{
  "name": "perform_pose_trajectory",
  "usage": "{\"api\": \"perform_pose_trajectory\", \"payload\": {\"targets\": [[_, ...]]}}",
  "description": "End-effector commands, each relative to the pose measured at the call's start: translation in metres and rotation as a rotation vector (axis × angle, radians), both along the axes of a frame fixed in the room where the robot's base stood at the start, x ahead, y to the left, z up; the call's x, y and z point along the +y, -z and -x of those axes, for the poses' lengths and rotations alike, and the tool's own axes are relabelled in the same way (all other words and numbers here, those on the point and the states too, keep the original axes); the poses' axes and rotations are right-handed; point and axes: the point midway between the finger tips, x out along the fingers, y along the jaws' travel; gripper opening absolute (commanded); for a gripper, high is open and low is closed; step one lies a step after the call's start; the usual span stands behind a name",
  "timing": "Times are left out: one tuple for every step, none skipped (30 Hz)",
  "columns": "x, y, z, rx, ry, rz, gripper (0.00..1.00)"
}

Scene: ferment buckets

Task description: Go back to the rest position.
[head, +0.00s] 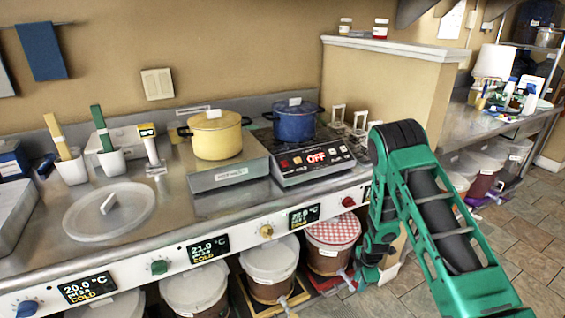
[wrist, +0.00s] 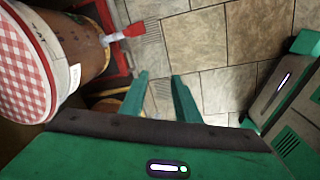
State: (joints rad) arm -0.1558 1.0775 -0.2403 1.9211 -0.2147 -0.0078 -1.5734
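My gripper (wrist: 158,76) shows in the wrist view with its two green fingers apart and nothing between them. It points down over the tiled floor (wrist: 225,45). In the head view my green arm bends down in front of the counter, and the gripper end hangs low by the bucket with the red checked cover (head: 332,232). That bucket is left of my fingers in the wrist view (wrist: 90,45), apart from them. Its spout has a red handle (wrist: 134,29).
The steel counter (head: 175,195) holds a yellow pot (head: 215,137), a blue pot (head: 294,122) and a loose lid (head: 108,210). More buckets (head: 194,288) stand under its control panel. A low wall (head: 392,95) rises behind my arm. Floor on the right (head: 530,240) is free.

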Motion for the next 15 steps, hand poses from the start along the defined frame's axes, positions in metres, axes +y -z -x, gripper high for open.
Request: {"api": "perform_pose_trajectory", "payload": {"targets": [[-0.009, -0.026, -0.004, -0.005, 0.059, 0.000, 0.29], [-0.013, -0.038, -0.004, -0.004, 0.093, 0.000, 0.29], [-0.018, -0.055, -0.003, -0.001, 0.140, -0.001, 0.29], [-0.023, -0.067, -0.002, 0.001, 0.177, -0.002, 0.29], [-0.028, -0.079, -0.001, 0.002, 0.213, -0.002, 0.29], [-0.033, -0.095, 0.001, 0.006, 0.260, -0.002, 0.29], [-0.037, -0.107, 0.003, 0.007, 0.296, -0.004, 0.29], [-0.042, -0.118, 0.005, 0.009, 0.332, -0.005, 0.29], [-0.047, -0.134, 0.009, 0.011, 0.380, -0.006, 0.29], [-0.052, -0.146, 0.012, 0.011, 0.416, -0.007, 0.29], [-0.056, -0.157, 0.016, 0.013, 0.452, -0.008, 0.29], [-0.061, -0.172, 0.021, 0.016, 0.501, -0.010, 0.29], [-0.065, -0.183, 0.024, 0.016, 0.536, -0.011, 0.29], [-0.069, -0.194, 0.029, 0.018, 0.573, -0.012, 0.29], [-0.074, -0.209, 0.035, 0.019, 0.622, -0.014, 0.29]]}}
